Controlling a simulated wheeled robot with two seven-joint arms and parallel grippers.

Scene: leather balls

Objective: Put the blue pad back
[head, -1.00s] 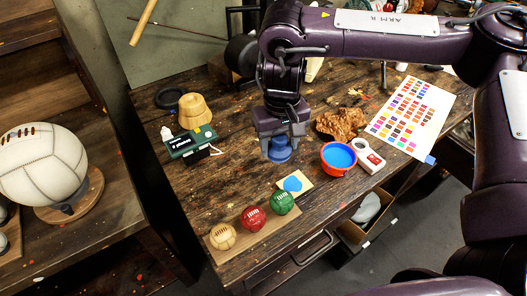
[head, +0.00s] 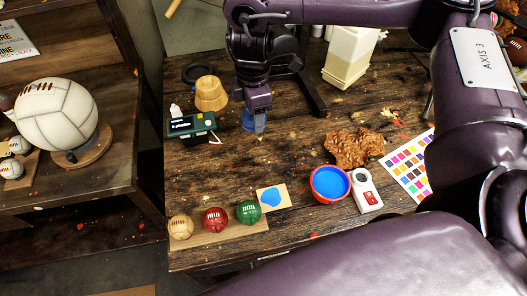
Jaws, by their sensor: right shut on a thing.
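My right gripper (head: 256,112) points down over the back left part of the wooden table (head: 290,165). It is shut on the blue pad (head: 255,124), a small round blue piece that shows below the fingers. I cannot tell whether the pad touches the table. A red-orange bowl of blue paint (head: 330,182) stands to the right and nearer. A tan card with a blue patch (head: 272,197) lies left of the bowl. My left gripper is not in view.
A dark green box (head: 191,127) and a tan wooden block (head: 211,94) stand left of the gripper. Green (head: 249,211), red (head: 215,219) and tan (head: 181,227) balls sit on a board in front. A brown crumpled lump (head: 355,147) and white device (head: 366,190) lie right.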

